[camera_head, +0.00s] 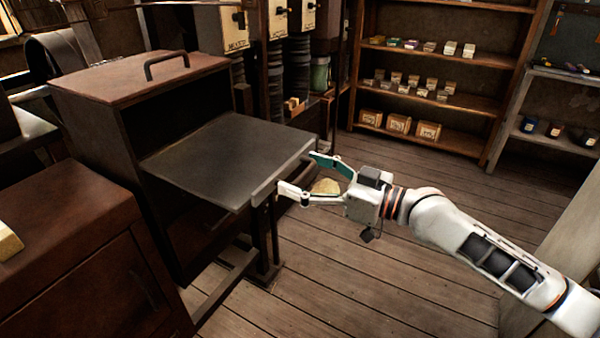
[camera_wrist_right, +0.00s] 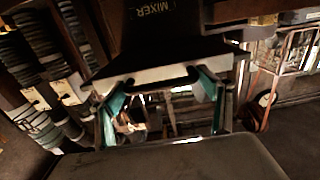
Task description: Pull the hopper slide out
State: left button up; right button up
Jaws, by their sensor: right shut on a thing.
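The hopper slide is a flat dark grey plate (camera_head: 225,158) that sticks out of the open front of a brown hopper box (camera_head: 118,130). A dark bar handle runs along its front edge; it shows in the right wrist view (camera_wrist_right: 160,77). My right gripper (camera_head: 300,173) is at this front edge, one finger at each end of the handle, and shut on it. In the right wrist view its green-padded fingers (camera_wrist_right: 160,95) flank the handle. How far the slide reaches back inside the box is hidden. My left gripper is not in view.
A brown cabinet (camera_head: 75,270) stands at the front left. Shelves with small boxes (camera_head: 440,90) stand at the back. The wooden floor (camera_head: 350,280) in front of the slide is open. A small tan lump (camera_head: 326,187) shows between the fingers; I cannot tell what it is.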

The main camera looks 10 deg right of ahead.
jog(key=shift+w+d, duration=0.1)
jog(key=shift+d, duration=0.05)
jog(key=o, duration=1.3)
jog(key=shift+d, duration=0.2)
jog(key=shift+r, duration=0.1)
notch_tip(320, 180, up, 10)
